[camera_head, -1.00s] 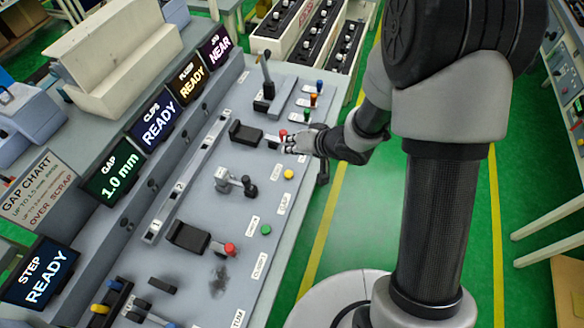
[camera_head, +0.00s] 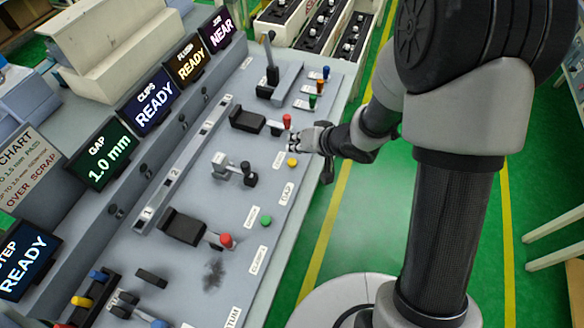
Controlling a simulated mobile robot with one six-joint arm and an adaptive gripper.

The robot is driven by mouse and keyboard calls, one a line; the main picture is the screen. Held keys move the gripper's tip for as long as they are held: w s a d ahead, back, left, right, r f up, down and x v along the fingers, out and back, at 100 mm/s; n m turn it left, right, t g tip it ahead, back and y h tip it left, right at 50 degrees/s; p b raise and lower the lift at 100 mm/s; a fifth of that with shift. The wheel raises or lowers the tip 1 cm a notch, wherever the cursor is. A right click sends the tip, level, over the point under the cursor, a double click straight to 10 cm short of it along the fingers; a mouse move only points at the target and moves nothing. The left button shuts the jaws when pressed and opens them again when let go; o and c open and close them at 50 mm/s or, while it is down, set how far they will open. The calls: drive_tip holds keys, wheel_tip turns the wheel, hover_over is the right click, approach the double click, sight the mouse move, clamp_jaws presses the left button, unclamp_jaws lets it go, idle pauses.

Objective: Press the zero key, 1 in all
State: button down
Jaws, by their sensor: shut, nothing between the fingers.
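My gripper (camera_head: 303,139) is shut and empty, above the right part of the grey console (camera_head: 188,270). It shows between a red-knobbed lever (camera_head: 287,121) and a yellow button (camera_head: 293,162). I cannot tell its height or whether it touches the panel. A green button (camera_head: 266,221) sits nearer me along the same edge. White labels lie beside these buttons, but the print is too small to read surely, so I cannot tell which key is zero.
A red-ended lever (camera_head: 226,240) and a grey clamp-like fitting (camera_head: 234,170) stand on the panel. Lit displays, including CLIPS READY (camera_head: 148,102) and GAP 1.0 mm (camera_head: 103,154), line the back. Blue, green and orange knobs (camera_head: 313,102) stand at the far end.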

sight(295, 160)
drive_tip(key=shift+f+b, duration=0.45)
drive_tip(key=shift+f, duration=0.95)
drive_tip(key=shift+f, duration=0.15)
drive_tip(key=shift+f, duration=0.3)
drive_tip(key=shift+f, duration=0.45)
idle(1.0)
drive_tip(key=shift+r, duration=0.1)
drive_tip(key=shift+r+p, duration=0.8)
drive_tip(key=shift+p, duration=0.05)
wheel_tip(295, 160, up, 5)
drive_tip(key=p, duration=0.5)
drive_tip(key=shift+r+p, duration=0.1)
drive_tip(key=shift+p, duration=0.3)
